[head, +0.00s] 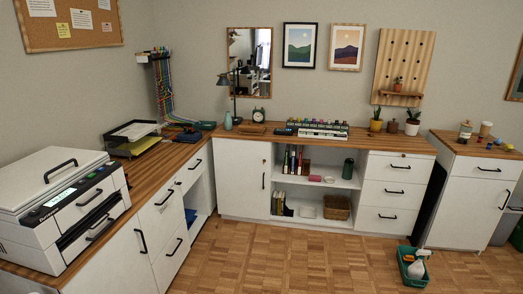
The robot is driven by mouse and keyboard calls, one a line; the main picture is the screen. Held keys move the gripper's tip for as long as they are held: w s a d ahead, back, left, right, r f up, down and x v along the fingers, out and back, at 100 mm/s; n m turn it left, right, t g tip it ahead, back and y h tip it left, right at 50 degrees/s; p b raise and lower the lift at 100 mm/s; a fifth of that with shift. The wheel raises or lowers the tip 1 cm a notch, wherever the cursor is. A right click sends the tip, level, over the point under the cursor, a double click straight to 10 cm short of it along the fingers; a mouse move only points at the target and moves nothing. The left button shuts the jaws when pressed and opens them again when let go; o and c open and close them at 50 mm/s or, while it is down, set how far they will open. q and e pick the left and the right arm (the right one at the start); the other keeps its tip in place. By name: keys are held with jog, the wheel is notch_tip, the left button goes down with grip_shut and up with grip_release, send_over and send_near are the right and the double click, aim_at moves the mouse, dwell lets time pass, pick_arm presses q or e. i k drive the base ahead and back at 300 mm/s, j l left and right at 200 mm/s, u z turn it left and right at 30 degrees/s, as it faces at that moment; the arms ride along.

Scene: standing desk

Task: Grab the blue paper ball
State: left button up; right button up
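I cannot make out a blue paper ball with certainty. A small blue thing (190,216) shows in the open space under the left desk, partly hidden by the drawer fronts; its shape is too small to tell. Another dark blue item (188,135) lies on the wooden desktop near the back left corner, and it looks rather flat. Neither of my grippers is in view.
A large white printer (60,205) fills the near left desktop. A black paper tray (134,137) stands behind it. A green caddy with bottles (413,267) sits on the floor at the right. The parquet floor (290,255) in the middle is clear.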

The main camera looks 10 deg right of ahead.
aim_at(498, 142)
jog(key=i+z, duration=0.35)
jog(key=i, duration=0.2)
jog(key=i+j+z, duration=0.1)
jog(key=i+z, duration=0.25)
jog(key=i, duration=0.2)
jog(key=i+j+z, duration=0.35)
jog(key=i, duration=0.2)
